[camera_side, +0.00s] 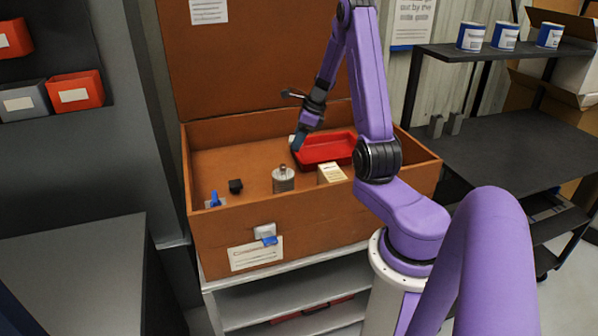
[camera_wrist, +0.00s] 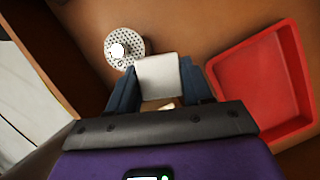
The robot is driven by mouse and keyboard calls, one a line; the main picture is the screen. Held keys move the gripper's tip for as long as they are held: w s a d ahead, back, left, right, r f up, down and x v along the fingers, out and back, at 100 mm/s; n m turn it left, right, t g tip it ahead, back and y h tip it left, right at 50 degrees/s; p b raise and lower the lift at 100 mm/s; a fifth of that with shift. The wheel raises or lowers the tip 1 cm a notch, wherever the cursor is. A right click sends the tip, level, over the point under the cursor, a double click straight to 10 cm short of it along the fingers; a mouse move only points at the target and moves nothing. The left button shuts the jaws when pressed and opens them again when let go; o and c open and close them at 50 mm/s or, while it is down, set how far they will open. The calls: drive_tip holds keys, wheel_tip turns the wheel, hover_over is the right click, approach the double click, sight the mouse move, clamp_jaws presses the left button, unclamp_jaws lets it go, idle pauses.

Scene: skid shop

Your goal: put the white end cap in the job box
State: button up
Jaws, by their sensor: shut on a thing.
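The job box (camera_side: 222,240) is the large orange-brown box with its lid (camera_side: 255,60) raised behind it. My gripper (camera_side: 298,143) reaches down inside the box's outline, left of a red tray (camera_side: 325,149). In the wrist view, the blue fingers of my gripper (camera_wrist: 157,85) are shut on the white end cap (camera_wrist: 158,74), which looks like a pale square piece between them. In the side view only a small bit of the cap (camera_side: 292,138) shows beside the fingertips. I cannot tell whether the cap touches the box floor.
Inside the box stand a perforated metal cylinder (camera_side: 283,180), a cream block (camera_side: 331,174), a small black piece (camera_side: 235,186) and a blue piece (camera_side: 214,199). The red tray (camera_wrist: 250,85) looks empty. The box walls rise around my gripper.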

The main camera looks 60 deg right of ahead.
wheel_tip(320, 180, down, 2)
drive_tip(key=shift+w+d+f, duration=0.15)
drive_tip(key=shift+w+f, duration=0.05)
drive_tip(key=shift+f, duration=0.05)
drive_tip(key=w+d+f, duration=0.2)
drive_tip(key=w+f, duration=0.1)
drive_tip(key=w+d+f, duration=0.3)
drive_tip(key=w, duration=0.1)
drive_tip(key=w+d+f, duration=0.3)
drive_tip(key=shift+w+d+f, duration=0.1)
drive_tip(key=shift+w+f, duration=0.1)
drive_tip(key=shift+w+d+f, duration=0.1)
drive_tip(key=shift+w+f, duration=0.05)
drive_tip(key=shift+f, duration=1.55)
drive_tip(key=shift+f, duration=0.2)
drive_tip(key=o, duration=1.1)
